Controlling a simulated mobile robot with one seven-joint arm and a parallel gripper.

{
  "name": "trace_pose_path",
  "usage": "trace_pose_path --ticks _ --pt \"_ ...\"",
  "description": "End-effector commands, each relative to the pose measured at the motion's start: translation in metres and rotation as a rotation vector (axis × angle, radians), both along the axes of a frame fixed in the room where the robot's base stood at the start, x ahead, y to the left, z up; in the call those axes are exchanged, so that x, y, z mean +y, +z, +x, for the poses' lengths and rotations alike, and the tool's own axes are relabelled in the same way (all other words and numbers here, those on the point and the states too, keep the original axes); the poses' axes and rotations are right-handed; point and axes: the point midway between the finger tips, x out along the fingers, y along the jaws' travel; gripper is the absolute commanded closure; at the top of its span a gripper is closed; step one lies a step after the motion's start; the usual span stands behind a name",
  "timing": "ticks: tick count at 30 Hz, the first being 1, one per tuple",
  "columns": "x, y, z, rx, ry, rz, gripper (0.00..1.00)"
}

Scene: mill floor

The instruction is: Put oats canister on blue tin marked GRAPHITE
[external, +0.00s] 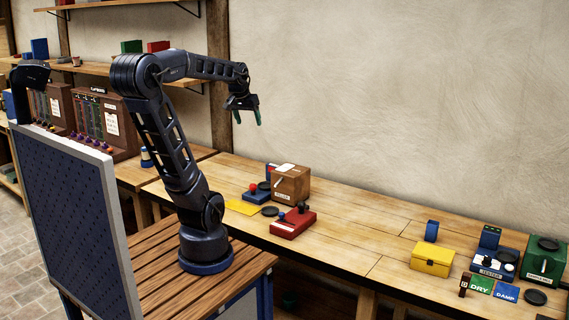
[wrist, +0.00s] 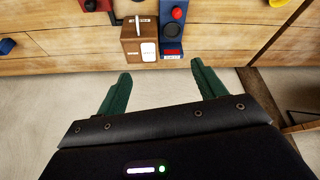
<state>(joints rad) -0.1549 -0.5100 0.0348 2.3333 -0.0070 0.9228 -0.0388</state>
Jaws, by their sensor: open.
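My gripper (external: 247,112) is open and empty, raised above the bench near the wall. In the wrist view its two green fingers (wrist: 160,82) are spread apart with nothing between them. I cannot pick out an oats canister or read GRAPHITE on any tin. A blue box-like thing (external: 39,48) sits on the far left shelf, also without a readable mark.
Below my gripper stand a brown box (external: 291,184) and a blue device with a red knob (external: 255,193). A red device (external: 293,222), yellow box (external: 432,259) and green box (external: 545,259) stand farther right. Bench between the red device and yellow box is clear.

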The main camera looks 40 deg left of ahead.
Motion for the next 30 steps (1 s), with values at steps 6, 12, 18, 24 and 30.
trace_pose_path --ticks 6,12,18,24,30 --pt "-0.046 -0.025 -0.063 -0.005 -0.137 0.022 0.31" --pt "-0.063 -0.044 -0.096 -0.003 -0.207 0.035 0.31" --pt "-0.067 -0.049 -0.103 -0.002 -0.224 0.038 0.31" --pt "-0.066 -0.049 -0.103 -0.002 -0.223 0.038 0.31" --pt "-0.066 -0.049 -0.103 -0.002 -0.223 0.038 0.31"
